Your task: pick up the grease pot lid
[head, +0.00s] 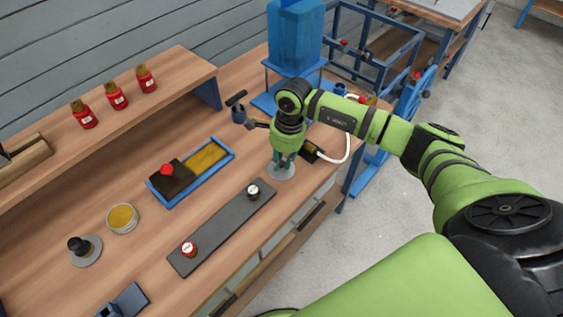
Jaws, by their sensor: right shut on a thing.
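The grease pot lid (281,173) is a pale grey round disc directly below my right gripper, near the front edge of the wooden bench. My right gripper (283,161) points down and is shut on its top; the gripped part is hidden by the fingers. I cannot tell whether the disc touches the bench. An open round pot (122,217) with yellow-brown grease stands at the left of the bench. My left gripper is not in view.
A blue tray (212,161) and a dark strip (222,228) with two small capped jars lie left of the gripper. A grey disc with a black top (85,249) stands at far left. A blue machine (296,40) and a white hose (346,148) are close to my arm.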

